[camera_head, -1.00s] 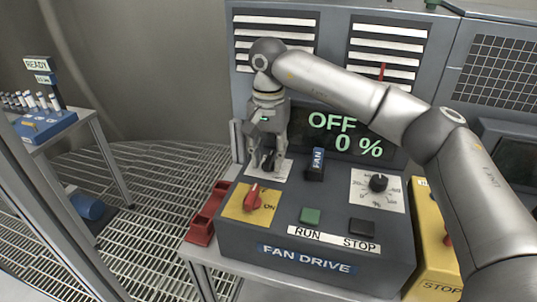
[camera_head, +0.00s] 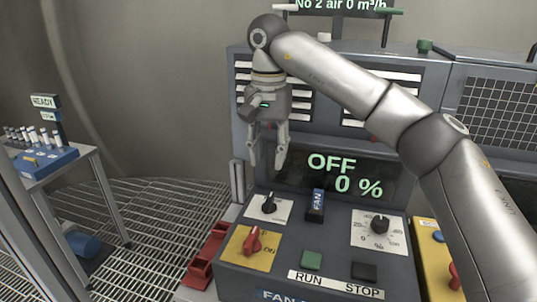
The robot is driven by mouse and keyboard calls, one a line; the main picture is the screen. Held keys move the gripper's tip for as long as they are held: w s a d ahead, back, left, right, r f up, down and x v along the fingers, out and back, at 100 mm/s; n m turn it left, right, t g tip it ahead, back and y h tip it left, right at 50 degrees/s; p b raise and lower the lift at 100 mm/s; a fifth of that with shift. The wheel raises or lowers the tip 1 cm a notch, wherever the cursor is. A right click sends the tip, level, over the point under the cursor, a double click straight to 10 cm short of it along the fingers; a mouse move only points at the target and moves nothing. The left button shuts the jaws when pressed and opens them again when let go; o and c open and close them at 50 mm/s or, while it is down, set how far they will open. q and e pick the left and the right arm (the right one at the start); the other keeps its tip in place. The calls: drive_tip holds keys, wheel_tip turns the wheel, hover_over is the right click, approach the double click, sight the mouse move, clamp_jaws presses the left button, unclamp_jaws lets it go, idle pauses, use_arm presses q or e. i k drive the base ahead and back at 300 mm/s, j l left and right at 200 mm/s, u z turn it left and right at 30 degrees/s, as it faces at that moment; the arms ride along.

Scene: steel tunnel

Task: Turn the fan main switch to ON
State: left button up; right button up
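The fan drive panel (camera_head: 330,262) is a dark grey box with a sloped top. A red rotary switch (camera_head: 252,241) sits on a yellow plate at its left, with "ON" printed at the plate's right. The red handle points roughly upward, not at "ON". Behind it a black knob (camera_head: 269,204) sits on a white plate. The display (camera_head: 345,174) reads "OFF" and "0 %". My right gripper (camera_head: 266,162) hangs above and behind the black knob, fingers pointing down, open and empty, apart from both knobs. My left gripper is out of view.
A blue FAN tag (camera_head: 316,205), a percent dial (camera_head: 380,224), a green RUN button (camera_head: 311,260) and a dark STOP button (camera_head: 364,271) share the panel. A red tray (camera_head: 206,258) is at its left. A yellow box (camera_head: 437,262) stands at its right.

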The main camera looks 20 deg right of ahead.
sight(252, 245)
drive_tip(key=k+j, duration=0.2)
drive_tip(key=k, duration=0.3)
drive_tip(key=k+j, duration=0.2)
drive_tip(key=k, duration=0.25)
